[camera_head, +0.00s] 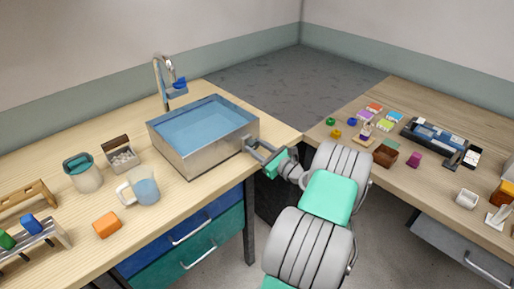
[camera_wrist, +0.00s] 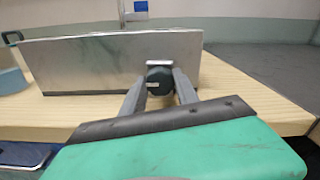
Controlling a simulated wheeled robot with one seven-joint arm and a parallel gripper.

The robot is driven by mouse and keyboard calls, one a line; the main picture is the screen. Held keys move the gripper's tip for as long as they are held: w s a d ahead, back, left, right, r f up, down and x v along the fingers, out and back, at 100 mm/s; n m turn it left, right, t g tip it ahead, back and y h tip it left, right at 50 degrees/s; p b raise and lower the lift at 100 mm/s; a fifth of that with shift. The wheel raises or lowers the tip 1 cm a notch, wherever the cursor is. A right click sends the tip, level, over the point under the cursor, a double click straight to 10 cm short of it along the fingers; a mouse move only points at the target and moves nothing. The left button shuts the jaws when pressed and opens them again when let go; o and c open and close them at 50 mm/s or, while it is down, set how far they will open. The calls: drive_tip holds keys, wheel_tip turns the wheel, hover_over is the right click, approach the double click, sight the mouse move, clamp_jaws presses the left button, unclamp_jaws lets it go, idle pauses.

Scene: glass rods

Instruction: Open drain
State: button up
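A metal sink basin (camera_head: 207,152) with blue water (camera_head: 205,122) stands on the wooden counter. Its front wall (camera_wrist: 85,62) fills the left and middle of the wrist view. A dark round drain knob (camera_wrist: 159,81) sits on this wall near its right end, under a small pale plate. My gripper (camera_head: 261,151) is at the right end of the basin, its fingers pointing at the wall. In the wrist view, my gripper's fingers (camera_wrist: 160,88) are on either side of the knob. I cannot tell whether they press on it. The drain opening inside the basin is not visible.
A faucet (camera_head: 166,80) stands behind the basin. A glass mug (camera_head: 143,187), a grey-green jar (camera_head: 83,173) and an orange block (camera_head: 107,225) are left of it. The right table (camera_head: 440,195) holds several small items. The counter's front edge runs under my gripper.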

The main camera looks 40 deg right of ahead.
clamp_jaws()
drive_tip(key=shift+f+n, duration=0.15)
drive_tip(key=shift+n, duration=0.25)
drive_tip(key=n+b, duration=0.1)
drive_tip(key=n, duration=0.1)
drive_tip(key=shift+f+n+b, duration=0.1)
drive_tip(key=shift+n+b, duration=0.3)
drive_tip(key=n+b, duration=0.2)
drive_tip(key=n, duration=0.1)
drive_tip(key=shift+n, duration=0.3)
drive_tip(key=n+b, duration=0.4)
drive_tip(key=n, duration=0.2)
drive_tip(key=shift+f+b, duration=0.15)
drive_tip(key=shift+b, duration=0.15)
drive_tip(key=n+b, duration=0.3)
drive_tip(key=n, duration=0.1)
drive_tip(key=shift+r+n+b, duration=0.2)
drive_tip(key=shift+n+b, duration=0.1)
drive_tip(key=shift+n, duration=0.2)
